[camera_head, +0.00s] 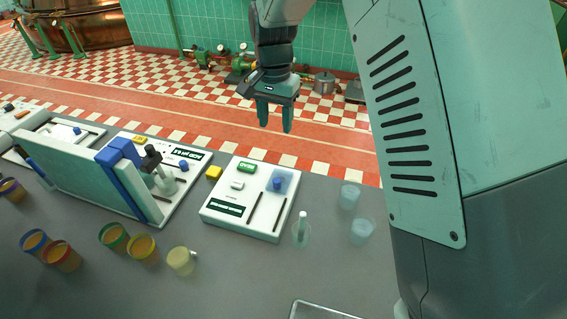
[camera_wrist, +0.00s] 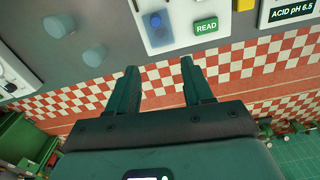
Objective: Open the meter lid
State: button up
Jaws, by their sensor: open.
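The meter (camera_head: 225,190) is a low white box on the grey bench, with a green button, a small white piece, two dark slots and a dark label. Its lid (camera_head: 286,176) looks like a translucent blue square with a blue knob (camera_head: 277,184) on top, lying flat and apparently shut. In the wrist view the lid (camera_wrist: 163,36) and knob (camera_wrist: 155,20) are near the top, beside the green READ button (camera_wrist: 205,26). My gripper (camera_head: 275,118) is open and empty, above and beyond the meter's far side. Its fingertips (camera_wrist: 159,68) are apart from the lid.
Clear cups (camera_head: 350,196) and a small flask (camera_head: 302,232) stand right of the meter. A yellow block (camera_head: 213,172) lies at its left, near a large tilted panel (camera_head: 85,180) with blue fittings. Several coloured cups (camera_head: 114,237) stand in front. Bare bench lies before the meter.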

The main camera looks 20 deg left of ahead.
aim_at(277, 180)
jog(key=shift+m, duration=0.4)
jog(key=f, duration=0.6)
jog(key=s+f, duration=0.1)
jog(key=f, duration=1.1)
jog(key=shift+s+d+f, duration=0.2)
jog(key=shift+s+d, duration=0.1)
jog(key=shift+s, duration=0.05)
grip_shut()
